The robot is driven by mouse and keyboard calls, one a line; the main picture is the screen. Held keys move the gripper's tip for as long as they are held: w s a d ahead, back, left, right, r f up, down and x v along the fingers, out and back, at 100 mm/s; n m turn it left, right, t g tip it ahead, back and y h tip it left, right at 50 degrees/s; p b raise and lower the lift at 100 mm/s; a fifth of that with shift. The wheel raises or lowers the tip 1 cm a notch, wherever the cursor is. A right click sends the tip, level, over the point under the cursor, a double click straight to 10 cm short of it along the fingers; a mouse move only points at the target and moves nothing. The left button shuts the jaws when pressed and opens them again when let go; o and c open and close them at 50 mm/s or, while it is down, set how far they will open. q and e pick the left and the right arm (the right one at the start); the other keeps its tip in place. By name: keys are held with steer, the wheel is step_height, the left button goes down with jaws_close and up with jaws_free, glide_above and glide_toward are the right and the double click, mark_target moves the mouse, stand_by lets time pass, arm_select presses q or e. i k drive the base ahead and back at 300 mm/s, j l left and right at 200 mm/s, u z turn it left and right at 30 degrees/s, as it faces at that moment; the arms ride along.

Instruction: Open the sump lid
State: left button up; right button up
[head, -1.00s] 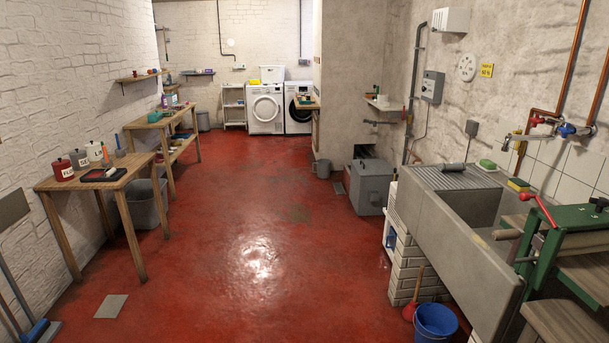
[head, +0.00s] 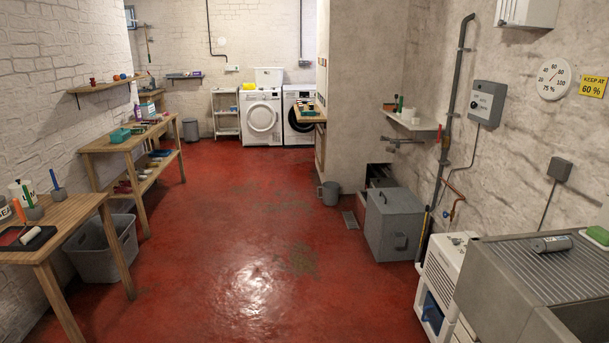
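A grey box (head: 388,232) with a flat top (head: 395,200) and a dark handle on its front stands on the floor right of centre, against the wall. Its top looks closed. A small grey floor grate (head: 350,220) lies flat on the red floor just left of the box. I cannot tell from the picture which of these is the sump lid. Neither of my grippers shows in the head view.
A watering-can-like grey jug (head: 328,193) stands near the box. A white dehumidifier-like unit (head: 445,279) and a stone sink (head: 525,270) line the right side. Wooden benches (head: 130,139) line the left. The red floor (head: 230,240) between is clear.

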mark_target(395, 200)
steer(key=i, duration=0.75)
steer(key=i+z, duration=0.15)
steer(key=i, duration=0.55)
steer(key=i+j, duration=0.15)
steer(key=i, duration=0.6)
steer(key=l+z, duration=0.05)
